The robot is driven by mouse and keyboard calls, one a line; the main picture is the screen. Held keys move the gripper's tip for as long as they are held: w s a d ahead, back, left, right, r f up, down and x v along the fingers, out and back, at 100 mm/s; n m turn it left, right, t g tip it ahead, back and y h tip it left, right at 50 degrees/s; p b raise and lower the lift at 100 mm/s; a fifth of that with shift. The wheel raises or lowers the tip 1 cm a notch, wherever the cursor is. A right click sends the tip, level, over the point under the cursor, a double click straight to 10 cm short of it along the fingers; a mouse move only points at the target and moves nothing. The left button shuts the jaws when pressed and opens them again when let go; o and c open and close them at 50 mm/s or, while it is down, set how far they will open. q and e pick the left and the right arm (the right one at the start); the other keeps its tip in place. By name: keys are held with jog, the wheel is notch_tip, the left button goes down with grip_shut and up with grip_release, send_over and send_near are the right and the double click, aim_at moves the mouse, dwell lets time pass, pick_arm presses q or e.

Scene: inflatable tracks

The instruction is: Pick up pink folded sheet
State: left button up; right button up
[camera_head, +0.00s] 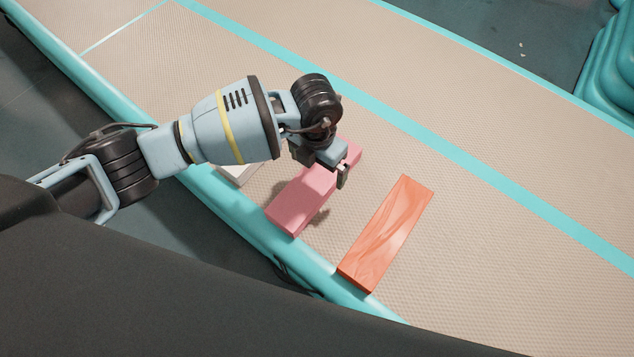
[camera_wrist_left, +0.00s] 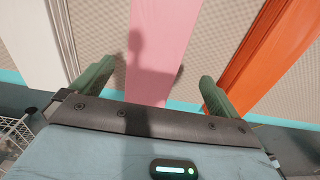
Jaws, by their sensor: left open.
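The pink folded sheet (camera_head: 302,200) lies on the beige inflatable track, close to its teal near edge. It also shows in the left wrist view (camera_wrist_left: 158,50), running between the two fingers. My left gripper (camera_head: 333,172) is over the sheet's far part and hides some of it. In the left wrist view the gripper (camera_wrist_left: 146,88) is open, with one finger on each side of the pink sheet. I cannot tell how far the fingers are above the track. My right gripper is not in view.
An orange folded sheet (camera_head: 388,235) lies to the right of the pink one, with a gap between them. A white folded item (camera_head: 240,172) lies to the left, partly behind my arm. The track (camera_head: 480,200) is clear to the right. Teal stacked inflatables (camera_head: 612,65) stand at the upper right.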

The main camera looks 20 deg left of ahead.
aim_at(316, 178)
pick_arm(q)
jog(key=shift+w+a, duration=0.2)
jog(key=shift+a, duration=0.05)
jog(key=shift+f+b, duration=0.45)
jog(key=shift+f, duration=1.15)
notch_tip(316, 178, down, 5)
jog(key=shift+r+b, duration=0.2)
jog(key=shift+b, duration=0.9)
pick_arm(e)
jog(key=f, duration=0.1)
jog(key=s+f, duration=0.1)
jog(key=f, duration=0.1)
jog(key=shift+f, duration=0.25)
pick_arm(q)
jog(key=c, duration=1.4)
jog(key=shift+r, duration=0.1)
jog(key=shift+c, duration=0.2)
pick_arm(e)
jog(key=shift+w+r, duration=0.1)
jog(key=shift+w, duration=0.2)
